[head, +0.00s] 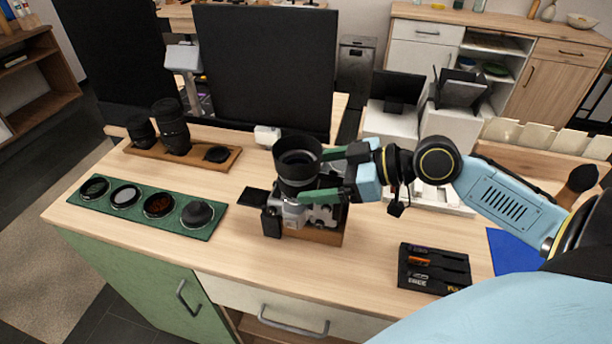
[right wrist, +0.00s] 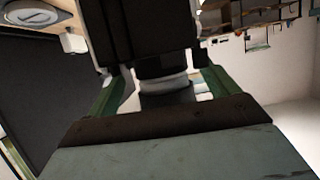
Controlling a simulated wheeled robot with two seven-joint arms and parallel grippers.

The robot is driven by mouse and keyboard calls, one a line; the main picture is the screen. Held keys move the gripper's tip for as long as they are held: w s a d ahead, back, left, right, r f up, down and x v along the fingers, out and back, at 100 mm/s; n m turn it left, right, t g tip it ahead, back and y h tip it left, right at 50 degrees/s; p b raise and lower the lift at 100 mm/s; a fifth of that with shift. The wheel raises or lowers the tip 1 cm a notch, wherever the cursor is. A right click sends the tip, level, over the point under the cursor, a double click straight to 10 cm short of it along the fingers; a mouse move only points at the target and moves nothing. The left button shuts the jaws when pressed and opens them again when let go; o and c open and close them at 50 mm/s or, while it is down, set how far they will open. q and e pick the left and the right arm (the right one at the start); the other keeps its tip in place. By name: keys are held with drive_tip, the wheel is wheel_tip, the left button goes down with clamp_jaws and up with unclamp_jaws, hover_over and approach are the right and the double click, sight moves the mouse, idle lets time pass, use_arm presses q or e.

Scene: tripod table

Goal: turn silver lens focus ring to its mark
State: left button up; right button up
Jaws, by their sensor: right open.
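A camera (head: 294,216) with a silver body sits on the table, its black lens (head: 298,160) pointing up. In the right wrist view, a pale silver ring (right wrist: 165,86) shows on the lens below a wide dark barrel (right wrist: 148,28). The ring's mark cannot be made out. My right gripper (head: 318,174) comes in from the right with its green fingers apart, one on each side of the lens. In the right wrist view, gaps show between the fingers (right wrist: 161,82) and the lens. My left gripper is not in view.
A green mat (head: 150,207) with several round filters lies at the left. A wooden tray (head: 228,161) with dark lenses stands behind it. A black battery holder (head: 434,268) and a blue cloth (head: 512,251) lie at the right. The table front is mostly clear.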

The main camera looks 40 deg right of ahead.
sight(315, 177)
drive_tip(key=shift+x, duration=1.4)
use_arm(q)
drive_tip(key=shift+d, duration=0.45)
use_arm(e)
drive_tip(key=shift+w, duration=0.1)
drive_tip(key=c, duration=1)
drive_tip(key=shift+a, duration=0.1)
drive_tip(key=m+h+p, duration=0.1)
drive_tip(key=p, duration=0.2)
drive_tip(key=shift+r+t, duration=0.1)
drive_tip(key=shift+t, duration=0.2)
drive_tip(key=shift+m+h+p, duration=0.3)
drive_tip(key=shift+h+p, duration=0.1)
drive_tip(key=shift+p, duration=0.25)
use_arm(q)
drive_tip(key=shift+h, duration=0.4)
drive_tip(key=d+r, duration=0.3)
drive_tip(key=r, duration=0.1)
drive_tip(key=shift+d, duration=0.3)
